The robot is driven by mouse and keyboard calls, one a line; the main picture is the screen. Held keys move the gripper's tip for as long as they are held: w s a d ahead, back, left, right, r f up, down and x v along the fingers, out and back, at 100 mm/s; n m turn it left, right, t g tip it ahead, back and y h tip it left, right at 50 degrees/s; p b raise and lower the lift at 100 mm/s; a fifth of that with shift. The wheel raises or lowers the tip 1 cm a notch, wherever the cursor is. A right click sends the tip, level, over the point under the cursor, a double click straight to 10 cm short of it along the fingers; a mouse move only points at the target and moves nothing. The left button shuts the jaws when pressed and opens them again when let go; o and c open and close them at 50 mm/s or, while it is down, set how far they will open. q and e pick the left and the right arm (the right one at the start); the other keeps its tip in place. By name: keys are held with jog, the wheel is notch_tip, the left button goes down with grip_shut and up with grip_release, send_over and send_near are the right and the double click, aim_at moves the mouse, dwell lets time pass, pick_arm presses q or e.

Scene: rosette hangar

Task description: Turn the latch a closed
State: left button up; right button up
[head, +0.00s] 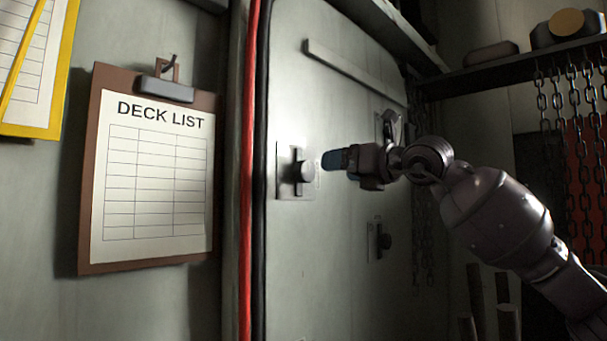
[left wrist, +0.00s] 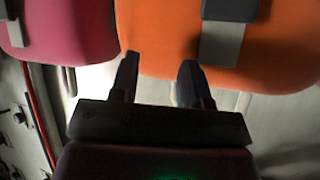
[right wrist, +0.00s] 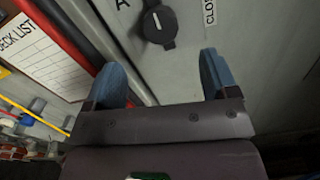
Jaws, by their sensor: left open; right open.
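Latch a (head: 297,172) is a dark round knob with a bar on a plate on the grey metal door (head: 345,260). In the right wrist view the latch (right wrist: 159,24) carries a white line, with a letter "A" beside it and a partly cut-off "CLO" label (right wrist: 209,10) to its right. My right gripper (head: 326,161) is just right of the knob in the head view. In the right wrist view its blue fingers (right wrist: 160,70) are spread, with the latch beyond them, apparently apart from it. My left gripper (left wrist: 160,64) is open and empty, seen only in the left wrist view.
Another latch (head: 382,240) is lower right on the door; one behind my right wrist is partly hidden. Red and black cables (head: 248,170) run down the left edge. A clipboard (head: 150,170) hangs further left. Chains (head: 570,110) hang right. Orange (left wrist: 270,50) and pink (left wrist: 80,30) objects are near my left gripper.

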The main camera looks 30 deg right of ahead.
aim_at(309, 171)
jog(key=p+x, duration=0.2)
jog(key=x, duration=0.7)
jog(key=shift+w+a+f, duration=0.15)
jog(key=shift+w+f, duration=0.05)
jog(key=shift+w, duration=0.1)
jog(key=shift+w+a+p, duration=0.15)
jog(key=shift+w+p, duration=0.15)
jog(key=shift+w, duration=0.15)
jog(key=c, duration=0.9)
jog(key=shift+f+m, duration=0.1)
jog(key=shift+m, duration=0.2)
